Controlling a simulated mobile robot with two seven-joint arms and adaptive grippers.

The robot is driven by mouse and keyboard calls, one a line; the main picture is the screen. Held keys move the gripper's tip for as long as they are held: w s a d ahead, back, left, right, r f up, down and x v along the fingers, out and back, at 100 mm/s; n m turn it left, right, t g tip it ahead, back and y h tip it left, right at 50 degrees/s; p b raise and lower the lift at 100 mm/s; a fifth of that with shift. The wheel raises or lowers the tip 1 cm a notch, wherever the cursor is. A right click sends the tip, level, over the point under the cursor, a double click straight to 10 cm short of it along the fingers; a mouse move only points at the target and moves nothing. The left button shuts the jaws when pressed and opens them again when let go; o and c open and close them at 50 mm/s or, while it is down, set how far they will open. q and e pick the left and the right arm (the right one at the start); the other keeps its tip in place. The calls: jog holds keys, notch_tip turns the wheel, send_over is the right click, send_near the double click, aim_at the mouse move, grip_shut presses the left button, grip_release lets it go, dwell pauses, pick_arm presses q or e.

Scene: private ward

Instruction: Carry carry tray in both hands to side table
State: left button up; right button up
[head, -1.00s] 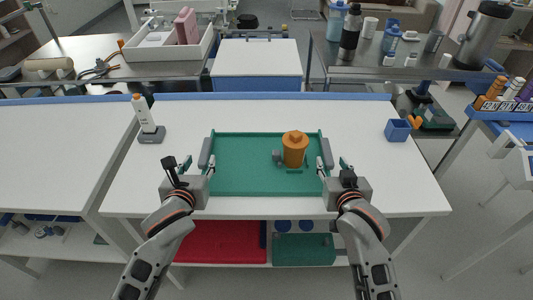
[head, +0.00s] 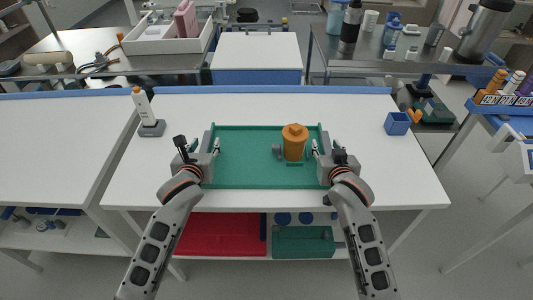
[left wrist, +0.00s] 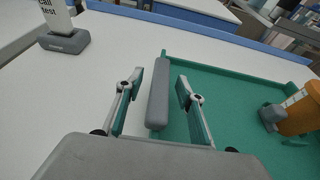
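The carry tray (head: 240,175) is green with a low rim and lies on the white table. Its left grey handle (left wrist: 158,95) stands between the two separated fingers of my left gripper (head: 205,145), also seen in the left wrist view (left wrist: 160,82); gaps show on both sides. My right gripper (head: 325,146) is at the tray's right handle, its fingers apparently apart on either side; its arm partly hides that handle. An orange lidded jar (head: 294,143) and a small grey object (head: 277,151) stand in the tray's right half. I cannot tell which surface is the side table.
A white device on a grey base (head: 152,128) stands left of the tray, and a blue open box (head: 397,124) stands to the right. Behind is a low white-topped unit (head: 257,52) with a bare top, between two cluttered steel counters.

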pick_arm(q)
grip_shut()
pick_arm(e)
grip_shut()
pick_arm(q)
jog(key=shift+r, duration=0.1)
pick_arm(e)
jog(key=shift+r, duration=0.1)
